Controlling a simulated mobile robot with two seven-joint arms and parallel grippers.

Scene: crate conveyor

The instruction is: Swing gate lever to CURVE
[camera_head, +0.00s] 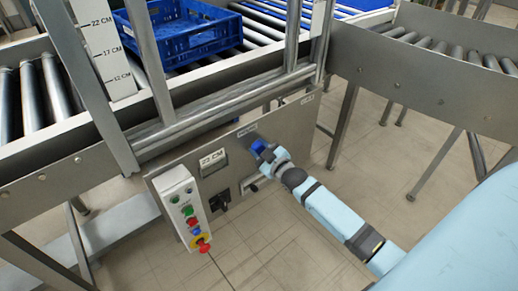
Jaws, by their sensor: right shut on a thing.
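My right arm comes in from the right, and its gripper (263,153) is at the front panel (290,125) below the conveyor. It is shut on the gate lever, whose dark blue grip (258,146) shows at the fingertips. The gripper hides most of the lever. A small label (247,130) sits just above it, and another label (307,99) sits at the panel's upper right; both are too small to read surely. My left gripper is not in view.
A blue crate (186,40) sits on the rollers behind the metal frame.

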